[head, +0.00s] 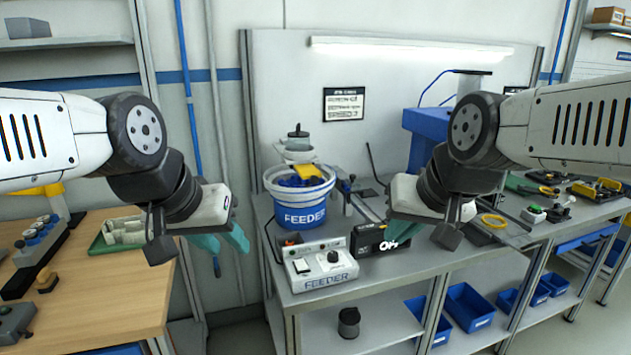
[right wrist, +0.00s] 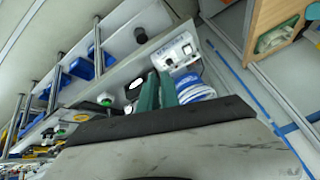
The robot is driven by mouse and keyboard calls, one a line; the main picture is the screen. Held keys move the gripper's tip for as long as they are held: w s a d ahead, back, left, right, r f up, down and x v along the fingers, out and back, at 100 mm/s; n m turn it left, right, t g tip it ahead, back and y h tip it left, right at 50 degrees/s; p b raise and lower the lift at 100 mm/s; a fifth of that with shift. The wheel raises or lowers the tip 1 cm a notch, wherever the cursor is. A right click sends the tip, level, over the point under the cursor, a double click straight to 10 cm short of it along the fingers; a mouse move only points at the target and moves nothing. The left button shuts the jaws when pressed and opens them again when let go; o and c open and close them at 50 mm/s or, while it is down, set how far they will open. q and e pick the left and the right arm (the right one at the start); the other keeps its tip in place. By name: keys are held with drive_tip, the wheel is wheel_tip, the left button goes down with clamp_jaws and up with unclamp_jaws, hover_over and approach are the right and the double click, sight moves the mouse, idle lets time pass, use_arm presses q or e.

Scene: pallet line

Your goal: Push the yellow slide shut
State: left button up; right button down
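A yellow piece (head: 308,172), seemingly the slide, lies at the top of the white and blue feeder bucket (head: 303,217), over blue parts. How far it is pushed in is too small to tell. My left gripper (head: 222,243) hangs in the air to the left of the bucket, its teal fingers apart and empty. My right gripper (head: 398,230) is to the right of the bucket, above the bench, away from the yellow piece. In the right wrist view its two teal fingers (right wrist: 159,92) stand slightly apart with nothing between them. The bucket shows just beyond them.
A white feeder control box (head: 320,265) stands at the bench front, with a black box (head: 375,240) beside it. A grey jar (head: 298,138) is behind the bucket. A wooden table (head: 110,270) with a green tray is at the left. Blue bins (head: 468,305) sit on the shelf below.

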drive_tip(key=w+a+m+t, duration=0.25)
drive_tip(key=w+m, duration=0.25)
drive_tip(key=w, duration=0.8)
drive_tip(key=m+t+y, duration=0.2)
drive_tip(key=m+t, duration=0.1)
drive_tip(key=m, duration=0.6)
approach(312, 174)
drive_tip(key=shift+w+a+f, duration=0.1)
drive_tip(key=shift+w+f, duration=0.15)
drive_tip(key=shift+f, duration=0.4)
drive_tip(key=shift+w+a+f, duration=0.1)
drive_tip(key=shift+w+f, duration=0.15)
drive_tip(key=shift+f, duration=0.4)
drive_tip(key=shift+w+a+f, duration=0.1)
drive_tip(key=shift+w+f, duration=0.15)
drive_tip(key=shift+f, duration=0.35)
drive_tip(key=w, duration=0.1)
drive_tip(key=w+a, duration=0.1)
drive_tip(key=w, duration=0.2)
drive_tip(key=shift+w+a, duration=0.25)
drive_tip(key=shift+w, duration=0.4)
drive_tip(key=shift+r, duration=0.1)
